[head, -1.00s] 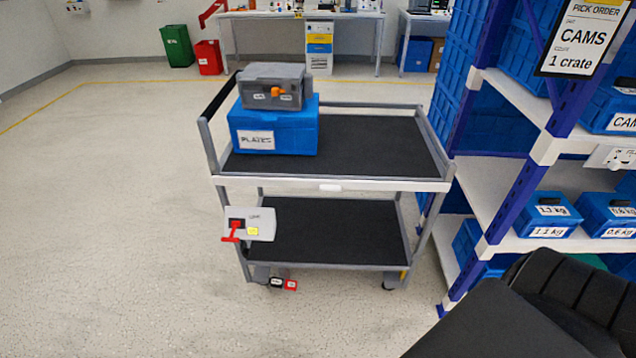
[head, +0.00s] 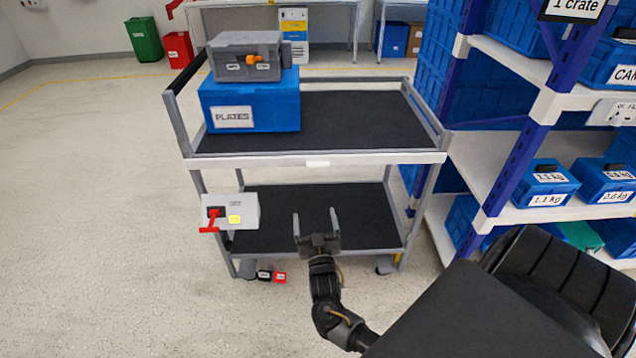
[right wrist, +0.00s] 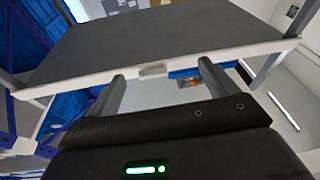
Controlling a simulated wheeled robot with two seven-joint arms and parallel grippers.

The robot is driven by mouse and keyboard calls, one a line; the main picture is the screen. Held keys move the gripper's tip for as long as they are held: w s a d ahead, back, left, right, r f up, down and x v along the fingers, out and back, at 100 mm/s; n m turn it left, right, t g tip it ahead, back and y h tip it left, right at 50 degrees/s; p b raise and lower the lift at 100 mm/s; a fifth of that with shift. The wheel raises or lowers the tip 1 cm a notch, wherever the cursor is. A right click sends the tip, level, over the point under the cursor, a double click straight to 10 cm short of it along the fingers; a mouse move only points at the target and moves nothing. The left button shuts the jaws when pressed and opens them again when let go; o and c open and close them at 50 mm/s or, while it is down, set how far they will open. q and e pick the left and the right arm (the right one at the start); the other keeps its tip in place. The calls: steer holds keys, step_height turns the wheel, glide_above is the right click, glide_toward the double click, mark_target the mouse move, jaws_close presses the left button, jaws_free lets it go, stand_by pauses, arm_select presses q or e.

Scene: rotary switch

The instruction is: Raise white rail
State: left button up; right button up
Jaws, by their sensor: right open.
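The white rail (head: 380,159) runs along the front edge of the cart's upper shelf, with a small pale tab (head: 318,164) at its middle. It also crosses the right wrist view (right wrist: 230,55), with the tab (right wrist: 152,70) between my fingers. My right gripper (head: 315,212) is open and empty. In the head view its fingers point up, below the rail and in front of the lower shelf. I cannot tell how far it stands from the rail. My left gripper is not in view.
A blue PLATES crate (head: 265,102) with a grey box (head: 245,56) on top stands on the upper shelf's left. A grey switch box (head: 240,208) with a red handle (head: 212,222) hangs at the cart's lower left. Blue-posted shelving (head: 520,130) stands close on the right. Floor at left is clear.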

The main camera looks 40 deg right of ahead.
mark_target(318, 168)
steer(key=w+d+r+h, duration=0.1)
steer(key=w+d+r, duration=0.1)
steer(key=r, duration=0.1)
steer(key=w+d+r+m+h, duration=0.1)
steer(key=w+d+r, duration=0.1)
steer(key=r, duration=0.1)
steer(key=w+d+r+m, duration=0.1)
steer(key=w+d+r, duration=0.2)
steer(key=shift+r+h, duration=0.2)
steer(key=shift+h, duration=0.2)
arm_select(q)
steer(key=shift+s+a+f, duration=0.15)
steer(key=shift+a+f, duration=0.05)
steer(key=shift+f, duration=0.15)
arm_select(e)
steer(key=shift+w+d, duration=0.15)
steer(key=shift+c, duration=0.2)
